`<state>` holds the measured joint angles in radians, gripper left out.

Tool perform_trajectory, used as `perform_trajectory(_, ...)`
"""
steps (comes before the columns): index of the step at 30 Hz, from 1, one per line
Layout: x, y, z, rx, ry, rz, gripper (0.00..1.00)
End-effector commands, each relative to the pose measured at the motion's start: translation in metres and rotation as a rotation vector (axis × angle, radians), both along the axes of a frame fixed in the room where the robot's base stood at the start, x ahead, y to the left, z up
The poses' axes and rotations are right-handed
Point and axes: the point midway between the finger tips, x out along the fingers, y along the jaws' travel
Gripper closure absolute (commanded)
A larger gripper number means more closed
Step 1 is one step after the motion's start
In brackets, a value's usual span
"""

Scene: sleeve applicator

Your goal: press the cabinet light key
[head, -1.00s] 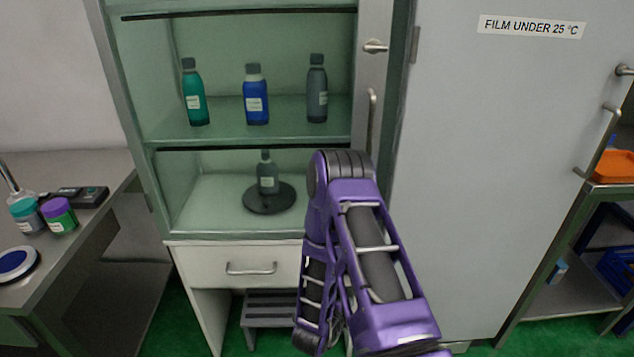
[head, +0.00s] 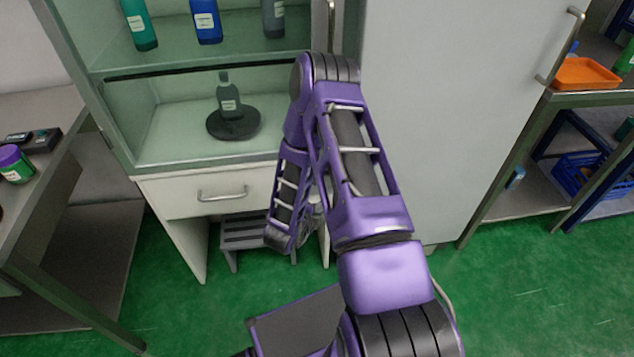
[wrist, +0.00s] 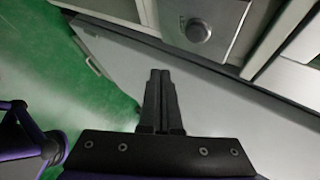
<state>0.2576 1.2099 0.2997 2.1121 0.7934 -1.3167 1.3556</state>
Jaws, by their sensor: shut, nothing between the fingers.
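My gripper (wrist: 160,100) shows in the wrist view with its two dark fingers together and nothing between them. Beyond the fingertips is a grey metal plate with a round knob-like part (wrist: 197,31); I cannot tell whether this is the cabinet light key. The fingertips appear apart from it. In the head view the cabinet (head: 155,182) stands at the centre left, with bottles on its shelves and a drawer below. My purple arm covers its right side, and my gripper is hidden there. No part clearly marked as a light key shows.
A tall grey door (head: 450,110) stands right of the cabinet. A step stool (head: 245,230) is under the drawer (head: 215,194). A bench (head: 60,200) is at left, a shelf rack with an orange tray (head: 587,73) at right. Green floor is open in front.

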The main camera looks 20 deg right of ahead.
Motion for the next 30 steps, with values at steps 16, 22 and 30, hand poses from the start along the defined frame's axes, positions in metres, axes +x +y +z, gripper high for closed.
perform_trajectory(16,0.056,-0.016,-0.001,0.0,0.0,0.001,1.0)
perform_trajectory(22,0.057,-0.016,0.0,-0.001,0.001,0.002,1.0)
perform_trajectory(30,0.057,-0.016,0.0,0.0,0.0,0.001,1.0)
